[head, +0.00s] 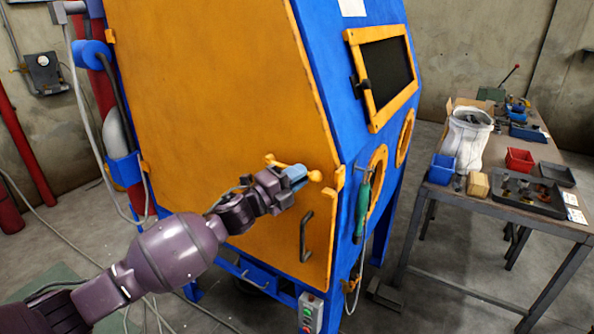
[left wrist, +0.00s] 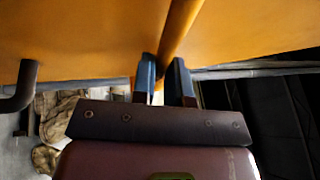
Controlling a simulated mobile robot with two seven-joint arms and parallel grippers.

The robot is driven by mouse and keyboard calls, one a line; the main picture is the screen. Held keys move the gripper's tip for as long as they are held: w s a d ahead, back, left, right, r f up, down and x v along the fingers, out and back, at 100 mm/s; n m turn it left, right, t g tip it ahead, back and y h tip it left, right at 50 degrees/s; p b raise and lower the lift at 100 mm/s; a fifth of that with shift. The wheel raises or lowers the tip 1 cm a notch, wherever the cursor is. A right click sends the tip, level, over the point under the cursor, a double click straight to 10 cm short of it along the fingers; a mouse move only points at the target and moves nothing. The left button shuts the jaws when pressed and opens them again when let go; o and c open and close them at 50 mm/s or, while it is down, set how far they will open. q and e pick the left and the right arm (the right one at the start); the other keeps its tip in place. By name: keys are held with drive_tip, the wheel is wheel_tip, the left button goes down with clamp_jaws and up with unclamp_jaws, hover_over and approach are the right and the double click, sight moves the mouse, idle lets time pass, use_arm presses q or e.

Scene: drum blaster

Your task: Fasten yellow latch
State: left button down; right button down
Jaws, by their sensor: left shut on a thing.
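The yellow latch (head: 315,176) is a thin handle with a round knob, at the front edge of the orange side door (head: 215,85) of the blue blasting cabinet. My left gripper (head: 294,173) is at the latch, with its blue fingertips shut on the handle just beside the knob. In the left wrist view, the yellow latch rod (left wrist: 180,25) runs down between the two fingers of my left gripper (left wrist: 165,80). The fingers hide part of the handle. The door looks closed against the cabinet frame. My right gripper is not in view.
A black door handle (head: 306,237) sits below the latch; it also shows in the left wrist view (left wrist: 22,88). A green-handled tool (head: 363,200) hangs on the blue front. A workbench (head: 500,210) with bins stands at the right.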

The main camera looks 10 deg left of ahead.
use_arm(q)
drive_tip(key=shift+f, duration=0.2)
drive_tip(key=c, duration=1.1)
unclamp_jaws()
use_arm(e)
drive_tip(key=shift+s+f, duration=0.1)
use_arm(q)
drive_tip(key=b+v, duration=0.1)
drive_tip(key=v, duration=1)
drive_tip(key=shift+r, duration=0.1)
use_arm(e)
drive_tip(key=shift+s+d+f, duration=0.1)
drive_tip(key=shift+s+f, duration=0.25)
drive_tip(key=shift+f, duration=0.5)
use_arm(q)
drive_tip(key=shift+w+d, duration=0.1)
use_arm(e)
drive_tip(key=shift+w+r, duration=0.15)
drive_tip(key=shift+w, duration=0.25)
